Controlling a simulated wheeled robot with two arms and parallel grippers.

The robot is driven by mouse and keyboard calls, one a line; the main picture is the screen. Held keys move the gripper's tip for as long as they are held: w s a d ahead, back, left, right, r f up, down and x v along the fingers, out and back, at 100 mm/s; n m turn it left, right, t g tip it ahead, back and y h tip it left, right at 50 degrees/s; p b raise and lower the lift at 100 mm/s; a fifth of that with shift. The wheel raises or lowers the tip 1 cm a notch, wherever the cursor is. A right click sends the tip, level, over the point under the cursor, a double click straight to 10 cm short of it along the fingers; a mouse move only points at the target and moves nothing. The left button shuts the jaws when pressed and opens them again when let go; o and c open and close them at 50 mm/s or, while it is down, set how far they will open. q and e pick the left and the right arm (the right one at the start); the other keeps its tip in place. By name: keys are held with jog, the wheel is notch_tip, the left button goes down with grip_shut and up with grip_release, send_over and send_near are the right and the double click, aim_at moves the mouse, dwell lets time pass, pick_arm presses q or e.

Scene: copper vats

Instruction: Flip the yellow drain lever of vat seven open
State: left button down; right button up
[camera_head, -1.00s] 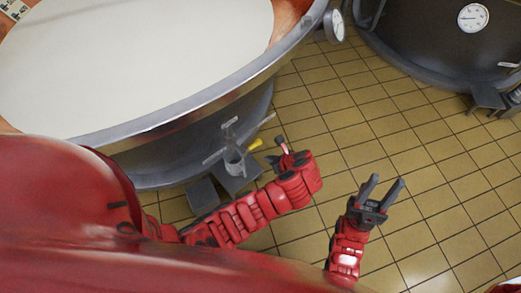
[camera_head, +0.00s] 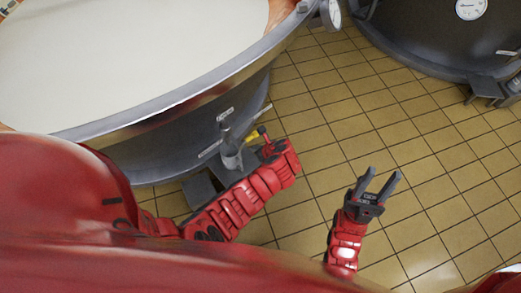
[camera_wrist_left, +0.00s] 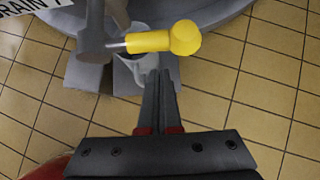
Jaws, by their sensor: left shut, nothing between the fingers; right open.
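The yellow drain lever (camera_head: 252,137) sticks out to the right from the grey drain valve (camera_head: 231,152) at the foot of the near vat (camera_head: 180,103). In the left wrist view the lever (camera_wrist_left: 150,41) lies roughly level across the picture, with a round yellow knob at its right end. A partly cut-off label (camera_wrist_left: 32,10) reads "RAIN" with a further character. My left gripper (camera_wrist_left: 160,74) is shut and empty, its tips just below the lever in that view; I cannot tell whether they touch. In the head view its fingers are mostly hidden. My right gripper (camera_head: 380,174) is open and empty over the floor.
The near vat holds a pale, smooth filling (camera_head: 130,60). A second dark vat (camera_head: 430,40) with a round gauge (camera_head: 471,8) stands at the upper right. The tiled floor (camera_head: 440,190) between the vats and on the right is clear.

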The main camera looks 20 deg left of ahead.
pick_arm(q)
jog(key=shift+w+a+r, duration=0.1)
jog(key=shift+a+r, duration=0.05)
jog(key=shift+r, duration=0.9)
jog(key=shift+w+a+r, duration=0.1)
jog(key=shift+a+r, duration=0.05)
jog(key=shift+r, duration=0.85)
jog(key=shift+r+t, duration=0.2)
jog(key=shift+t, duration=0.1)
